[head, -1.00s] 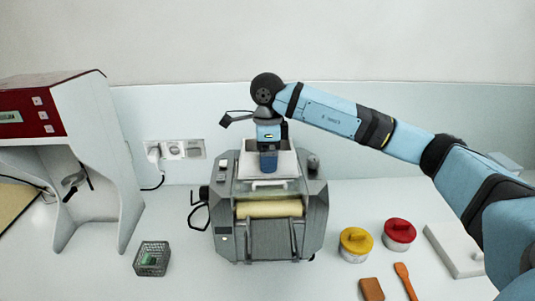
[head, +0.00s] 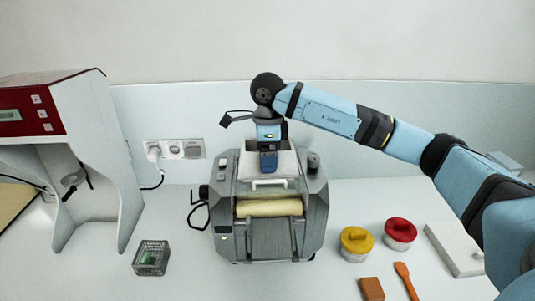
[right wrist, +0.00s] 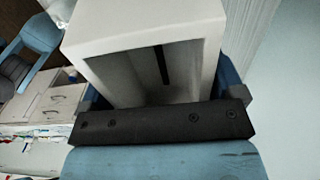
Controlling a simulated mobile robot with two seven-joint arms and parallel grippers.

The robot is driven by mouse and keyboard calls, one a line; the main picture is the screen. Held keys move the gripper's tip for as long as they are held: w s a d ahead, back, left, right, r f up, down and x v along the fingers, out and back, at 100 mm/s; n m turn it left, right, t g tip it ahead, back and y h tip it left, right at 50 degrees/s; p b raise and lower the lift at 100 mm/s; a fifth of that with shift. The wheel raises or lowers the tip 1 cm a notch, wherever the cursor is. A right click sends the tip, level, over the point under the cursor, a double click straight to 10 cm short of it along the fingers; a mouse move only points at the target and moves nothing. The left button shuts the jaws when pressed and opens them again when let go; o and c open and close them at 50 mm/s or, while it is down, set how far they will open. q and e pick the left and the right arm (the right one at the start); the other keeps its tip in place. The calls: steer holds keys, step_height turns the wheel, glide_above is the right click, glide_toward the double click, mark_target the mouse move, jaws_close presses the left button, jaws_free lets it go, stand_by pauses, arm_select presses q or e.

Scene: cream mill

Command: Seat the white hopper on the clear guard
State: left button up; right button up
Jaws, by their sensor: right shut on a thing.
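The white hopper (head: 287,163) is an open-topped box at the top of the grey mill (head: 268,232), above the clear guard (head: 248,190). My right gripper (head: 268,168) reaches down onto it from above and hides part of it. In the right wrist view the hopper (right wrist: 150,42) fills the space between the fingers of my right gripper (right wrist: 160,90), which is shut on it. A dark slot shows inside the hopper. The hopper looks roughly level, but I cannot tell whether its underside touches the guard. My left gripper is not in view.
A red and white machine (head: 85,150) stands at the left. A wire basket (head: 151,258) stands front left of the mill. A yellow-lidded jar (head: 355,242), a red-lidded jar (head: 399,233), an orange spatula (head: 405,280) and a white slab (head: 455,248) lie to the right.

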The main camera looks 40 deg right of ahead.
steer(key=shift+f, duration=0.1)
steer(key=o, duration=0.8)
steer(key=shift+c, duration=0.2)
step_height(320, 180, up, 14)
steer(key=shift+b, duration=0.45)
steer(key=shift+f, duration=0.15)
